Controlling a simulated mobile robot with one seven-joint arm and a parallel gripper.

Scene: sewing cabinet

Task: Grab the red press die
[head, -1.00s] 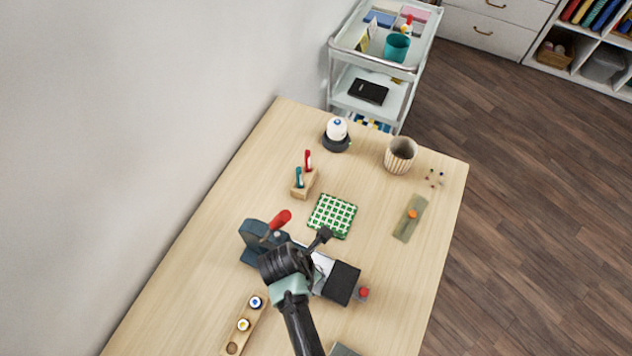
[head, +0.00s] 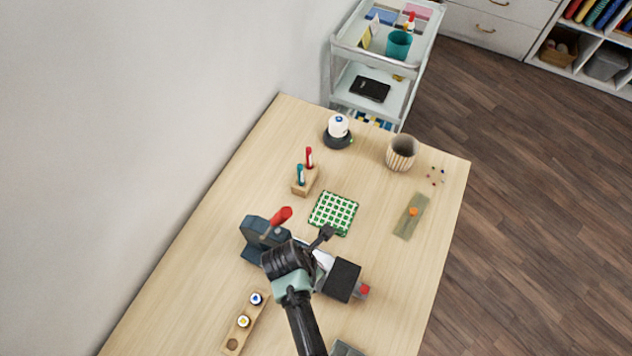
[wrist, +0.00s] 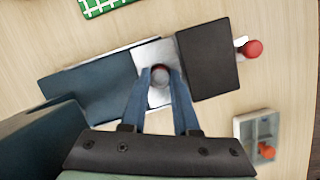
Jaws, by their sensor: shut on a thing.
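The red press die (wrist: 160,74) shows as a small dark red top between my fingertips in the wrist view. It is at the pale metal plate of the press (wrist: 95,82); I cannot tell whether it touches the plate. My gripper (wrist: 160,80) is shut on the die, one blue-grey finger on each side. In the head view my arm hides the die, and the press shows a dark blue body (head: 258,232) with a red lever handle (head: 281,215).
A black block (wrist: 209,60) and a red knob (wrist: 251,48) sit at the press's right end. A wooden holder (head: 254,312) has blue and yellow-marked pieces and one empty hole. A green checked mat (head: 334,213) lies behind. A compartmented grey tray (wrist: 243,130) is at front right.

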